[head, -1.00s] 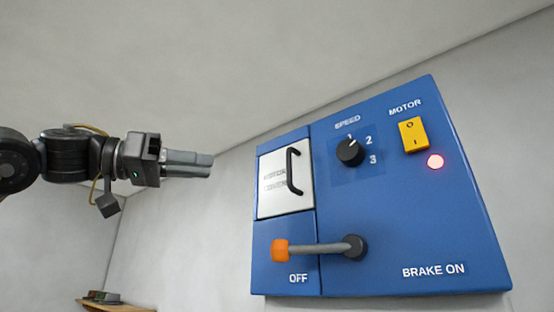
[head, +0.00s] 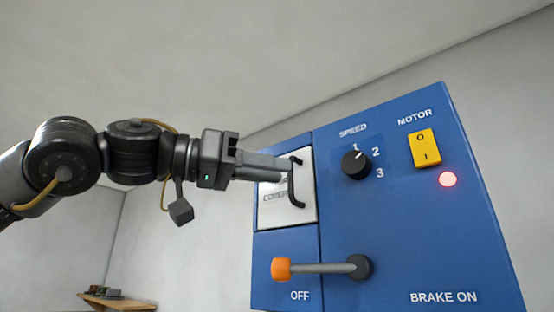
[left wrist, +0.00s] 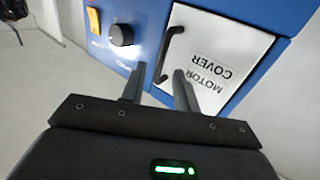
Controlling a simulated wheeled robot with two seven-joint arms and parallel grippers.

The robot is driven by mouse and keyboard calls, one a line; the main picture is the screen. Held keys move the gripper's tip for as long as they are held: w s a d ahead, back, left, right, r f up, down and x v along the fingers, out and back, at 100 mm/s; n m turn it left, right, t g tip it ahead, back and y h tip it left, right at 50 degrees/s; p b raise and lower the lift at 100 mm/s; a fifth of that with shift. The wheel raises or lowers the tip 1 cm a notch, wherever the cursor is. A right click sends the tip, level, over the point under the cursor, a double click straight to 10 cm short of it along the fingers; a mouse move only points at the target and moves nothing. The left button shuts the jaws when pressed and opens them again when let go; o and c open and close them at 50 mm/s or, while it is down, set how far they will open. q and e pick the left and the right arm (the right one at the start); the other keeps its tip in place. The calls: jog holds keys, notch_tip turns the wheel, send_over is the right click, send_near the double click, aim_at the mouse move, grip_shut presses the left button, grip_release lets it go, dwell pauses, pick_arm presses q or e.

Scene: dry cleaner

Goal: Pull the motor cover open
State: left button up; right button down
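The motor cover (head: 274,212) is a white panel with a black bar handle (head: 297,183), set in the left part of the blue control box. It looks closed. In the left wrist view the cover (left wrist: 222,48) shows its label upside down, and the handle (left wrist: 168,55) runs along its left edge. My left gripper (head: 284,168) reaches in from the left, in front of the cover near the handle. In the left wrist view its two fingers (left wrist: 158,80) are apart, with the handle's near end showing between them beyond the tips. I cannot tell whether they touch it. My right gripper is out of view.
The box also carries a speed knob (head: 355,165), a yellow motor switch (head: 425,149), a lit red lamp (head: 447,179) and an orange-tipped lever (head: 320,268) below the cover. A wooden shelf (head: 115,302) is at lower left.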

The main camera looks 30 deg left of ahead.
pick_arm(q)
jog(key=shift+w+d, duration=0.5)
jog(key=shift+c, duration=0.4)
grip_shut()
